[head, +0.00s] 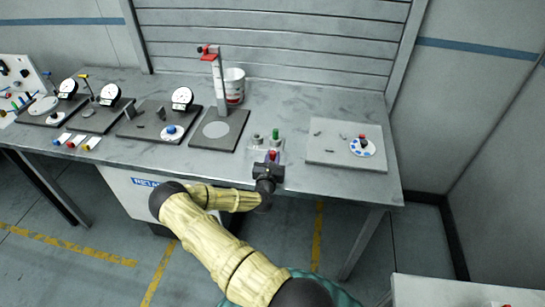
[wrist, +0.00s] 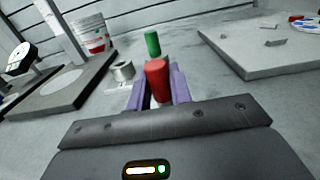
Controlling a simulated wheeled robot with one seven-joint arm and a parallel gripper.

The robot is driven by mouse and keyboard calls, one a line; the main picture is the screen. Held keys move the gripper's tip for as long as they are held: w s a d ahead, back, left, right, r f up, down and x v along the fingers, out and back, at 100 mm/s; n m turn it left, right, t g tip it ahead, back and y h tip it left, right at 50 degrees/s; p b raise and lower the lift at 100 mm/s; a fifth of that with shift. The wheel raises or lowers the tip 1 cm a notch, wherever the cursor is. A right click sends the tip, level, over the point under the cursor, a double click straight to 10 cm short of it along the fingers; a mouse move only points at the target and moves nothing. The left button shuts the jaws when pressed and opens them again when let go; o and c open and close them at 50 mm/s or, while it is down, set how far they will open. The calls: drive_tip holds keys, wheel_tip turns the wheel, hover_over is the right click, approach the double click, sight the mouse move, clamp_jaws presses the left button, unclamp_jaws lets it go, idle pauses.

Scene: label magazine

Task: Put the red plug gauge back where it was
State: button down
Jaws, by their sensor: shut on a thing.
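The red plug gauge (wrist: 157,80) stands between the purple fingers of my gripper (wrist: 159,92), which is shut on it. In the head view the red plug gauge (head: 272,155) shows small at the front middle of the bench, in my gripper (head: 271,161). A green plug (wrist: 152,43) stands upright just beyond it, and also shows in the head view (head: 276,134). A grey metal ring-like cylinder (wrist: 123,71) stands to the left of the green plug. The lower end of the red gauge is hidden by my gripper, so I cannot tell whether it touches anything.
A grey plate (head: 320,154) with a white disc (head: 361,148) lies to the right. A height stand on a dark base (head: 230,133) and a white bucket (head: 234,88) stand to the left. Dial gauges fill the far left. Bare bench shows between these groups.

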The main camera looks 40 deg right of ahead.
drive_tip(key=shift+f, duration=0.15)
drive_tip(key=c, duration=1.3)
unclamp_jaws()
drive_tip(key=shift+o, duration=0.2)
drive_tip(key=shift+r, duration=0.2)
drive_tip(key=shift+s+a+f, duration=0.1)
drive_tip(key=shift+s+a, duration=0.05)
drive_tip(key=shift+a, duration=0.05)
drive_tip(key=b+v, duration=0.3)
drive_tip(key=v, duration=0.8)
drive_tip(key=shift+s+a+b, duration=0.2)
drive_tip(key=shift+a+b, duration=0.05)
drive_tip(key=shift+b, duration=0.05)
